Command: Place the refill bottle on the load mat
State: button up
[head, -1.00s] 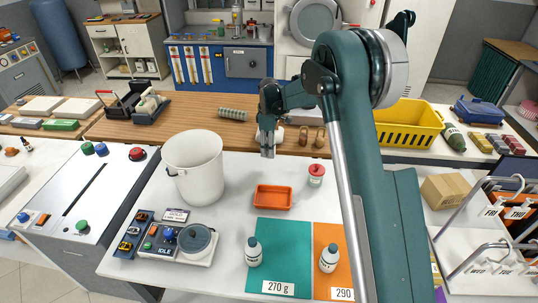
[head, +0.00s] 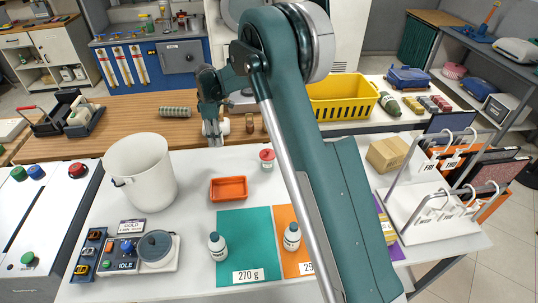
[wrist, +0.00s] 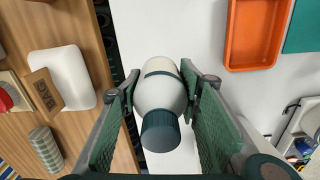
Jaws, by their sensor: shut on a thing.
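My gripper (head: 215,138) is above the far edge of the white table, behind the orange tray. In the wrist view its fingers (wrist: 165,115) are closed around a white refill bottle (wrist: 161,92) with a dark teal cap. In the head view this bottle is too small and covered to make out clearly. A teal mat (head: 258,226) labelled 270 g and an orange mat (head: 284,218), its label partly hidden by my arm, lie at the table's front. Each holds one similar upright bottle, on the teal mat (head: 217,247) and on the orange mat (head: 292,237). I cannot tell which is the load mat.
The orange tray (head: 229,189) sits behind the teal mat, with a red-lidded jar (head: 267,160) beyond it. A white bucket (head: 140,172) and a device reading IDLE (head: 125,252) stand to the left. A rack (head: 435,205) and cardboard box (head: 387,154) are right.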

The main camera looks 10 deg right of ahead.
jog(key=shift+r, duration=0.1)
jog(key=shift+r, duration=0.6)
notch_tip(320, 180, up, 4)
jog(key=shift+d+r, duration=0.1)
jog(key=shift+r, duration=0.15)
jog(key=s+d+m, duration=0.1)
jog(key=s+d, duration=0.2)
jog(key=d, duration=0.7)
jog(key=s+d+r, duration=0.1)
jog(key=s+d, duration=0.3)
jog(key=d, duration=0.6)
jog(key=s+d+m, duration=0.1)
jog(key=s+d, duration=0.2)
jog(key=d, duration=0.6)
jog(key=s+d+f+m, duration=0.1)
jog(key=s+d+m, duration=0.2)
jog(key=s+d, duration=2.15)
jog(key=shift+s+a+f, duration=0.2)
jog(key=shift+s+f, duration=0.05)
jog(key=shift+f, duration=0.65)
jog(key=shift+s+a+f, duration=0.15)
jog(key=shift+s+f, duration=0.1)
jog(key=shift+f, duration=0.6)
jog(key=shift+s+a+f, duration=0.2)
jog(key=shift+s+f, duration=0.05)
jog(key=shift+f, duration=0.65)
